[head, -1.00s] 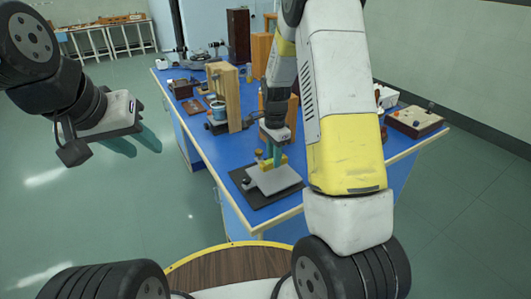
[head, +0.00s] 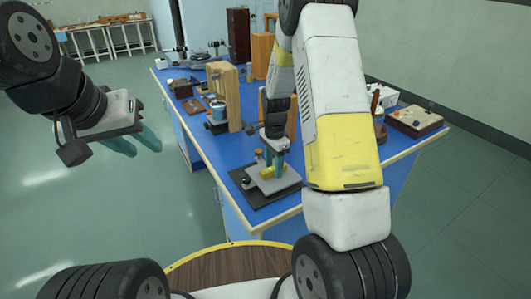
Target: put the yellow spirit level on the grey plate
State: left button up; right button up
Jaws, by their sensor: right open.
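The grey plate (head: 284,184) lies on a black mat at the near corner of the blue-topped bench. The yellow spirit level (head: 267,172) appears to rest on the back left part of the plate, beside the fingertips; contact is too small to tell. My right gripper (head: 275,167) points down over the plate, its teal fingers open around or just beside the level. The fingers hide part of it. My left gripper (head: 135,143) is open and empty, over the floor left of the bench.
The black mat (head: 259,199) sits near the bench edge. A wooden stand (head: 233,97) with a blue cup (head: 218,111) is behind it. A box with knobs (head: 415,121) is at the right.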

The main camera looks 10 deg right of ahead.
jog(key=shift+r, duration=0.1)
jog(key=s+r+n+t+y, duration=0.1)
jog(key=s+r+n, duration=0.15)
jog(key=r, duration=0.75)
jog(key=s+r+n+t, duration=0.1)
jog(key=s+r, duration=0.2)
jog(key=r, duration=0.8)
jog(key=s+r+n+t, duration=0.1)
jog(key=s+r+n, duration=0.1)
jog(key=s, duration=0.4)
jog(key=s+a+r+n+t, duration=0.1)
jog(key=s+r+n, duration=0.2)
jog(key=s+n, duration=0.2)
jog(key=s+a+r+n+t+y, duration=0.1)
jog(key=s+r+n+t, duration=0.1)
jog(key=s, duration=0.5)
jog(key=shift+s+r+n, duration=0.4)
jog(key=shift+r+n, duration=0.2)
jog(key=shift+n, duration=0.45)
